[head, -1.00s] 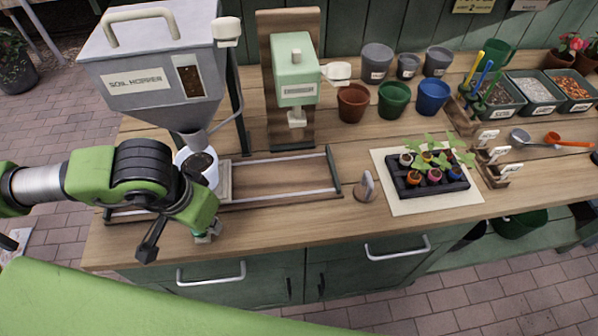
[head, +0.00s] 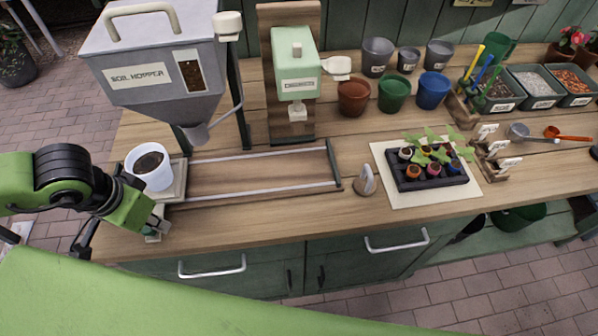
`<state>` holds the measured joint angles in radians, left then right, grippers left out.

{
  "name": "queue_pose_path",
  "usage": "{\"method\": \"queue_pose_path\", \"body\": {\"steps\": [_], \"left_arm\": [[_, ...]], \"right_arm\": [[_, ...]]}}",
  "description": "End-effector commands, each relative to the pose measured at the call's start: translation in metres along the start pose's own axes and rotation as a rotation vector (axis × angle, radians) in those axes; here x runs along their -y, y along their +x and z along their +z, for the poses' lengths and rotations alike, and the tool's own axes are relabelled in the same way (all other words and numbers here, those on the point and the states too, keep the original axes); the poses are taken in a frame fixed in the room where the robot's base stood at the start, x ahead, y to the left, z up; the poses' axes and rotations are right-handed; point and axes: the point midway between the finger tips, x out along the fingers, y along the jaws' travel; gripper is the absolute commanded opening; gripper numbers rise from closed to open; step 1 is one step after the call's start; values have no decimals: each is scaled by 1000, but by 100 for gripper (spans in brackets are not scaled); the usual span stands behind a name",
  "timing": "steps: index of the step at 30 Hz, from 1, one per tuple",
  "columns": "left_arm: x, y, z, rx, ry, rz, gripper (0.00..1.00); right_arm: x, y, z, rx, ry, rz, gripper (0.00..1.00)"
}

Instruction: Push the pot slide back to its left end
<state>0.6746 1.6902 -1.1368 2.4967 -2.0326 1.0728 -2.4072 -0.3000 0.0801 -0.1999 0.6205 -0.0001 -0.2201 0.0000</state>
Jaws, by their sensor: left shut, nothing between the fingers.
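The pot slide is a low wooden track with metal rails (head: 262,172) on the bench. Its grey carriage (head: 176,186) is at the left part of the track, and a white pot filled with dark soil (head: 149,167) stands upright on it. The pot is left of the soil hopper's spout (head: 197,136). My left gripper (head: 156,232) is shut and empty, at the bench front just below the carriage; its arm hides the track's far left end. I cannot tell whether the gripper touches the carriage. My right gripper is not in view.
The soil hopper (head: 158,75) stands behind the track, with a green dispenser (head: 297,70) to its right. A wooden knob-like piece (head: 365,181) and a seedling tray (head: 427,177) are farther right. The track's right part is empty.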

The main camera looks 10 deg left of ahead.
Motion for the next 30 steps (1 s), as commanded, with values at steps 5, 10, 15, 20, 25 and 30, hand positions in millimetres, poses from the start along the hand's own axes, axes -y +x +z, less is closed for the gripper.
{"method": "queue_pose_path", "body": {"steps": [5, 10, 15, 20, 25, 30], "left_arm": [[20, -2, 11, 5, -4, -6, 0], [27, -3, 15, 1, -1, -1, 0], [24, -12, 12, 0, 0, -1, 0], [20, -27, 6, -1, 1, 0, 0], [16, -42, 1, -1, 0, 1, 0], [12, -52, -3, 0, 0, 1, 0]], "right_arm": [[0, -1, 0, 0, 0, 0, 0], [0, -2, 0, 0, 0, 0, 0], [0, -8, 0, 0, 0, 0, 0], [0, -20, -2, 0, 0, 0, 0], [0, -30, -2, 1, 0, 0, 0], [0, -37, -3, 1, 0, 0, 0]]}}
